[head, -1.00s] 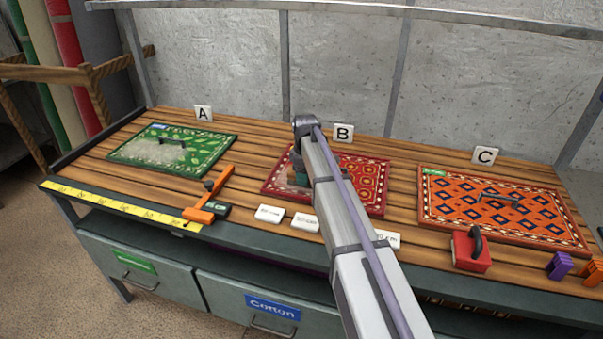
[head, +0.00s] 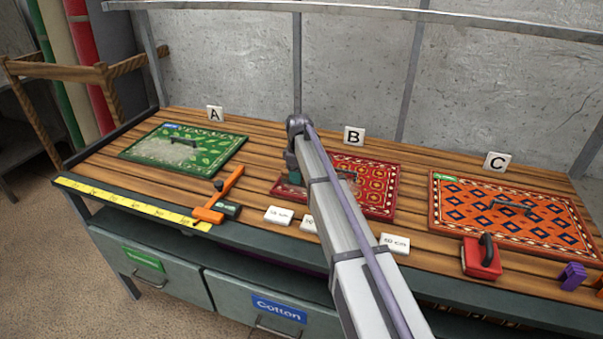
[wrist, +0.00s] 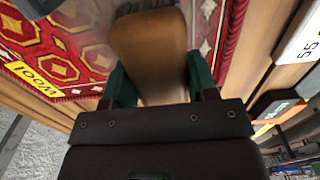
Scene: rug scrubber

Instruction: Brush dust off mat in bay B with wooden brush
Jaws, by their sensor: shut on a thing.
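The red patterned mat (head: 378,190) lies in bay B, behind the letter sign B (head: 353,136) only in name, since the sign stands at its back edge. My gripper (head: 294,172) is over the mat's left part, and my arm hides much of the mat's middle. In the wrist view my gripper (wrist: 155,85) has its teal fingers shut on the wooden brush (wrist: 150,45). The brush is over the red mat (wrist: 215,15); I cannot tell whether it touches. A greyish, dusty-looking patch shows beside the brush. A yellow wool label (wrist: 35,80) and dark handle parts show on the mat.
A green mat (head: 205,155) with a pale patch lies in bay A, an orange mat (head: 475,215) in bay C. An orange tool (head: 222,198), white cards (head: 278,215), a red handled block (head: 480,258) and a purple piece (head: 571,276) line the front.

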